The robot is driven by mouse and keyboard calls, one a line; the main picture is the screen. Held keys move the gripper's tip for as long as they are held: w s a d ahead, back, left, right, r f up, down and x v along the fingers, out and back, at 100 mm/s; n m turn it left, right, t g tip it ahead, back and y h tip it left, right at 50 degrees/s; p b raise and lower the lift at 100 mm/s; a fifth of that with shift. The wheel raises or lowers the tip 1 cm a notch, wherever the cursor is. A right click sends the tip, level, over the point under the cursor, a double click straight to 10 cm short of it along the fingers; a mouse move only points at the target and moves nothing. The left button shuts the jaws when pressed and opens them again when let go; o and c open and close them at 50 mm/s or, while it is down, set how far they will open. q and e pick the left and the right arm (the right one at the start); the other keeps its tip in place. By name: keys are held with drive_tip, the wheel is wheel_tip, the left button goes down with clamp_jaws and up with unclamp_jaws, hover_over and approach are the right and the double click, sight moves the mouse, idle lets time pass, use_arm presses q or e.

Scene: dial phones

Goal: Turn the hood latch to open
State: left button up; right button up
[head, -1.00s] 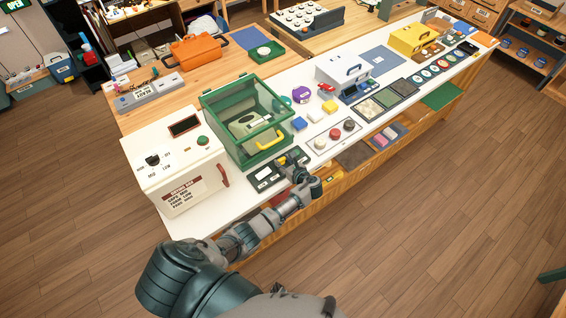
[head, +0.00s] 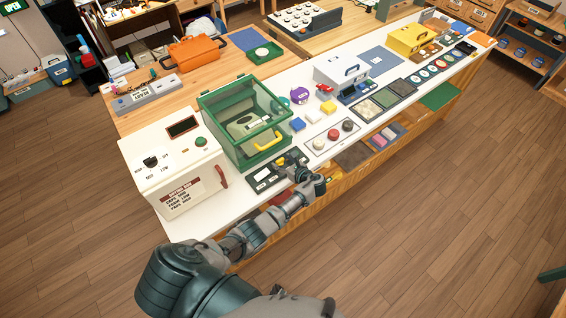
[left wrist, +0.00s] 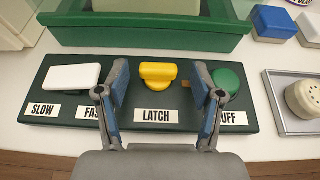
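The yellow latch knob (left wrist: 157,74) stands above the LATCH label on the dark green control panel (left wrist: 60,116). My left gripper (left wrist: 161,82) is open, one finger on each side of the knob, with gaps showing between fingers and knob. How low the fingertips reach is hard to tell. The green hood with clear panes (head: 240,120) stands behind the panel, with a yellow handle (head: 268,141) on its front; it looks closed. In the head view my left gripper (head: 291,166) is over the panel's right part. My right gripper is not in view.
On the panel, a white switch (left wrist: 72,77) is left of the knob and a green button (left wrist: 228,80) is right, close to the right finger. A tray of round knobs (head: 333,133) lies to the right. A white cabinet (head: 175,165) stands to the left.

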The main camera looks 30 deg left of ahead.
use_arm(q)
drive_tip(key=v, duration=1.2)
drive_tip(key=shift+d+f, duration=0.1)
drive_tip(key=shift+f, duration=0.15)
